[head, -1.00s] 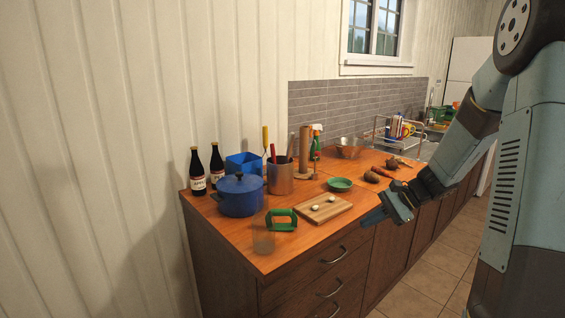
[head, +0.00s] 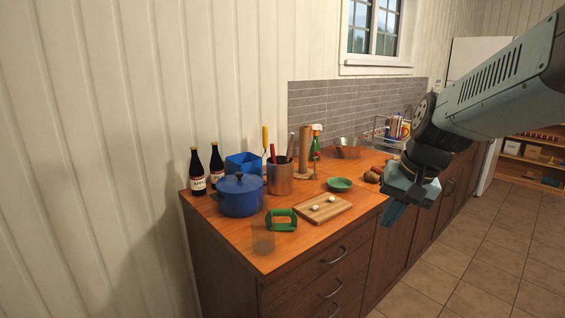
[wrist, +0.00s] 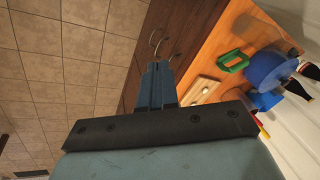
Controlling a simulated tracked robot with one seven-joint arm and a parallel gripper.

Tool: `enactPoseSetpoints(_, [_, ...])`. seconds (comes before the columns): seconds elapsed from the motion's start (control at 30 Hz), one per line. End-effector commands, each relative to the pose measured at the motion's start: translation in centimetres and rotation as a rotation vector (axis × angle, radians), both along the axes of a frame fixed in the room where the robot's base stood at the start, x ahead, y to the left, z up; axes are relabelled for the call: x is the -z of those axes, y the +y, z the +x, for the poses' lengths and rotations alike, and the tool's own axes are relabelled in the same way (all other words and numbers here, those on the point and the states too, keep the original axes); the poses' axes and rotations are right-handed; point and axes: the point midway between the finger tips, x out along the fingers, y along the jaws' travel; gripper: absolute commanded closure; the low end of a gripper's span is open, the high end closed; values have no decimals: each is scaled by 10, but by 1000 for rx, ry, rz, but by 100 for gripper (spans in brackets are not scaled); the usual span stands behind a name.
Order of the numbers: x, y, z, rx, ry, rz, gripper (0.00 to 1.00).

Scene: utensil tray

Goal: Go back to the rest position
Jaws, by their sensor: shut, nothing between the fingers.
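My gripper (head: 393,212) is in front of the counter's front edge in the head view, pointing down and to the left, with the floor and cabinet fronts behind it. In the wrist view my gripper (wrist: 157,82) has its two fingers together with nothing between them. It is apart from the counter and from everything on it. My arm reaches in from the right side of the head view.
Tiled floor (head: 475,265) is clear at right.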

Motion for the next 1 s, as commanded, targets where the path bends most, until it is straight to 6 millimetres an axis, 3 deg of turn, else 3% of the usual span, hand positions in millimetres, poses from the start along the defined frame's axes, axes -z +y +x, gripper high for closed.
enactPoseSetpoints(0.2, [-21,-6,-38,-103,-131,-138,100])
enactPoseSetpoints(0.43, [-36,-16,-67,-181,-245,-251,100])
enactPoseSetpoints(0.63, [-40,-20,-77,-210,-289,-294,100])
enactPoseSetpoints(1.0, [-41,-20,-78,-212,-292,-298,100])
